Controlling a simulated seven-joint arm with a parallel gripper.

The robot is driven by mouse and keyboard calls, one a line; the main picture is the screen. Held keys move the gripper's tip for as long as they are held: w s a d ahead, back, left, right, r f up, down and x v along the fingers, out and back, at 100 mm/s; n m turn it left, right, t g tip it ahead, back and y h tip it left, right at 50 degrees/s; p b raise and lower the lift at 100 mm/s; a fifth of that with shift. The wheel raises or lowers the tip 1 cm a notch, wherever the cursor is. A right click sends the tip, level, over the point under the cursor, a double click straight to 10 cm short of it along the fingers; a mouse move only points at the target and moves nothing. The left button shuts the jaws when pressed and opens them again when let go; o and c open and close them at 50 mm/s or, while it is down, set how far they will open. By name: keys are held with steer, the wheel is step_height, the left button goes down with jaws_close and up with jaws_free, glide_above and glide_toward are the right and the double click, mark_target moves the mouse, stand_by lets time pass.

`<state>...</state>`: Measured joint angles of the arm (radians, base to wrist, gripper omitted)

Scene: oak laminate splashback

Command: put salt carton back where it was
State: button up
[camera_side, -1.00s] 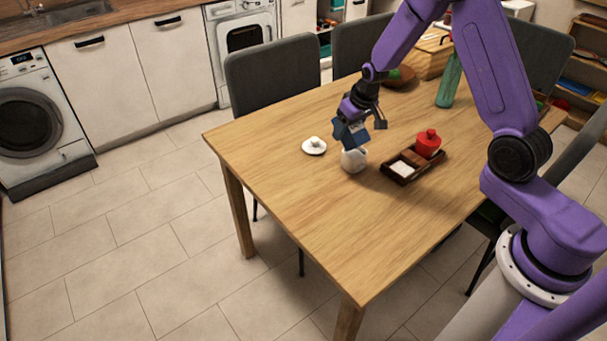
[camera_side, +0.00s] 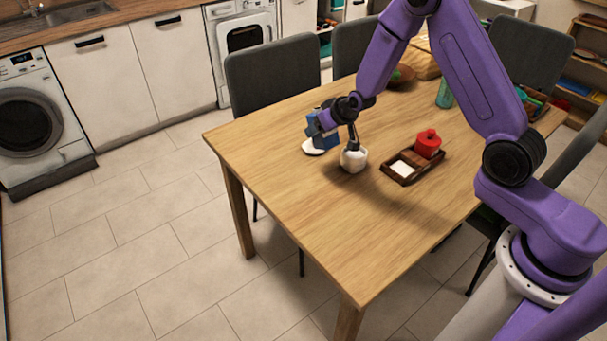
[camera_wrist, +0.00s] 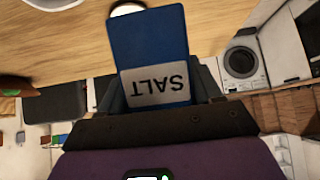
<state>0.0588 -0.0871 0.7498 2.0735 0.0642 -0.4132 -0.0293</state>
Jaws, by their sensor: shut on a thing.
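My gripper (camera_side: 332,120) is shut on the blue salt carton (camera_side: 325,132) and holds it above the table's left part. In the wrist view the carton (camera_wrist: 149,38) shows its pale SALT label, upside down in the picture. In the side view the carton is partly hidden by my gripper and looks nearly upright. It is in front of the white lid (camera_side: 311,149) in that view. The white pot (camera_side: 353,160) stands open just right of the carton.
The wooden table (camera_side: 330,215) is clear at its front. Grey chairs (camera_side: 272,85) stand around the table.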

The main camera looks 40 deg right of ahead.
steer(key=w+a+r+t, duration=0.2)
steer(key=a+r+t, duration=0.15)
steer(key=a, duration=0.25)
steer(key=shift+t, duration=0.85)
steer(key=shift+s+d+f, duration=0.1)
steer(key=shift+d+f, duration=0.1)
steer(key=shift+f, duration=3.15)
steer(key=shift+d+f, duration=0.2)
steer(key=shift+f, duration=3.1)
steer(key=shift+f, duration=0.1)
steer(key=o, duration=1.3)
steer(key=shift+o, duration=0.2)
